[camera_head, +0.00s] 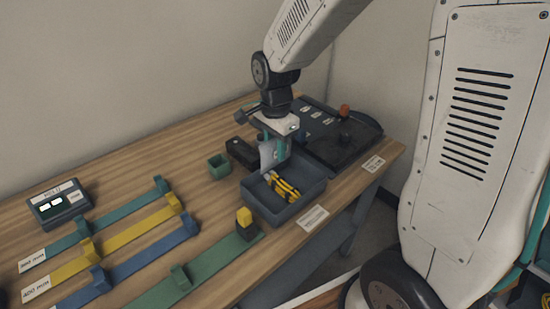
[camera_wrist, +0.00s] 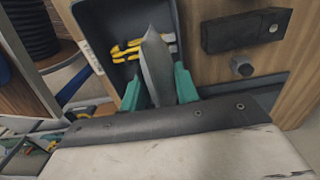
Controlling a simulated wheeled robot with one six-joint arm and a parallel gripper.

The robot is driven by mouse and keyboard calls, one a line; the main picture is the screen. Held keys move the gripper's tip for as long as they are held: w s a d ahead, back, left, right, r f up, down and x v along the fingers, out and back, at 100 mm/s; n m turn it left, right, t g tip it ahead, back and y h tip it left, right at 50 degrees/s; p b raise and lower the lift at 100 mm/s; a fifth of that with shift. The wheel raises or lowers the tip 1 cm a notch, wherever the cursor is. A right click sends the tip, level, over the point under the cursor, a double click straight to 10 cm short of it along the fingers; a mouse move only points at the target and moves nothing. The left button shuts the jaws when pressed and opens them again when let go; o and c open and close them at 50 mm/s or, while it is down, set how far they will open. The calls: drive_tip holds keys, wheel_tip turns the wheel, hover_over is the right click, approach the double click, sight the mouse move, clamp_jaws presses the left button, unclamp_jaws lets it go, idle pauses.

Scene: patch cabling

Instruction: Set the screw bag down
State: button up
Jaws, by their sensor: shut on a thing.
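The screw bag (camera_head: 268,154) is a small grey-white packet, held upright in my gripper (camera_head: 274,143). In the wrist view the bag (camera_wrist: 157,68) stands between the two green fingertips of my gripper (camera_wrist: 158,86), which are shut on it. It is over or just at the back edge of a grey-blue bin (camera_head: 304,199). In the bin lie yellow-and-black tools (camera_head: 284,187), which also show behind the bag in the wrist view (camera_wrist: 130,48). I cannot tell whether the bag touches the bin.
A dark tray (camera_head: 345,152) with an orange knob (camera_head: 344,110) stands behind right of the bin. A small green box (camera_head: 219,167) and a black block (camera_head: 241,154) stand left of it. Coloured rails (camera_head: 130,239) and a display box (camera_head: 61,203) fill the left table.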

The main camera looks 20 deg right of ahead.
sight(275, 157)
drive_tip(key=shift+f, duration=1.75)
drive_tip(key=shift+s+f, duration=0.1)
drive_tip(key=shift+f, duration=0.1)
drive_tip(key=o, duration=1)
wheel_tip(275, 157, up, 12)
drive_tip(key=shift+r, duration=0.15)
drive_tip(key=shift+s+r, duration=0.2)
drive_tip(key=shift+r, duration=0.1)
drive_tip(key=s+d+r+n, duration=0.1)
drive_tip(key=s+r+n, duration=0.2)
drive_tip(key=s+n, duration=0.4)
drive_tip(key=s+d+r+n+t, duration=0.1)
drive_tip(key=s+n, duration=0.6)
drive_tip(key=s, duration=0.9)
drive_tip(key=shift+d+r, duration=0.75)
drive_tip(key=shift+r, duration=0.2)
